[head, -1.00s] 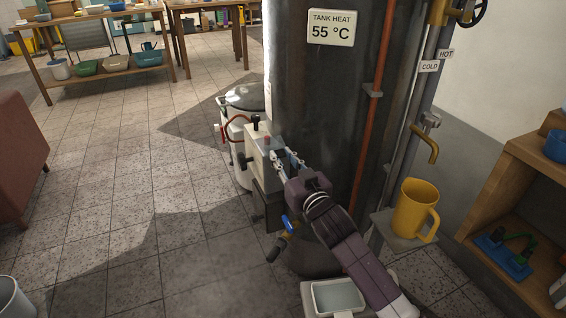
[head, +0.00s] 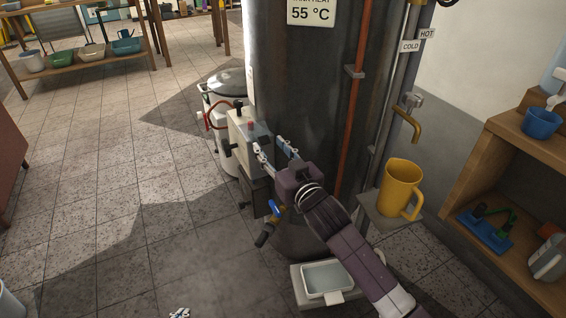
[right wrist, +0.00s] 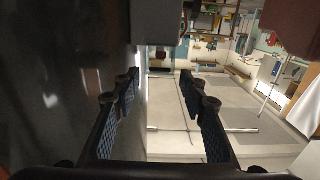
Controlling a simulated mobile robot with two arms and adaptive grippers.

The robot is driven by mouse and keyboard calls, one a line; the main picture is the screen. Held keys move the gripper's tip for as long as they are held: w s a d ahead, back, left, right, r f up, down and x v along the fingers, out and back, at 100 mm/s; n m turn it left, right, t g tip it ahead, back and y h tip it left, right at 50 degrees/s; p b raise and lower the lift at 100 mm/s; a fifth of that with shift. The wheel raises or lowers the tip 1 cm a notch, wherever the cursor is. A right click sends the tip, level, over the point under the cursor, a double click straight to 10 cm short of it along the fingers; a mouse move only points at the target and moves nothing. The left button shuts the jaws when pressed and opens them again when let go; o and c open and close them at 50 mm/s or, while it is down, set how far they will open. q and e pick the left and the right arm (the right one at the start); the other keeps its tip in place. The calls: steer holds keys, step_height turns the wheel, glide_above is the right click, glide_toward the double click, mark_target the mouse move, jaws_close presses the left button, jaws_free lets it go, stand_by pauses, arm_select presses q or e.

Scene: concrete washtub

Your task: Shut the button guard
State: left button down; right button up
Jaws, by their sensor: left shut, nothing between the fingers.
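A pale control box (head: 240,143) is fixed at the left side of the dark tank. A small red button (head: 250,125) shows on its top. I cannot make out the button guard clearly, or how far open it is. My right gripper (head: 270,145) is close to the box's right side, its fingers spread; I cannot tell if it touches the box. In the right wrist view the right gripper (right wrist: 160,92) is open with nothing between its pads. My left gripper (head: 180,313) just shows at the bottom edge, shut and empty, far from the box.
The tank (head: 310,90) stands just behind my right gripper. A blue-handled valve (head: 274,211) is below it. A yellow jug (head: 400,188) stands on a small shelf at right, and a white basin (head: 327,278) is low down. The tiled floor at left is clear.

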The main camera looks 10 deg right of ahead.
steer(key=v, duration=0.9)
steer(key=shift+s, duration=0.15)
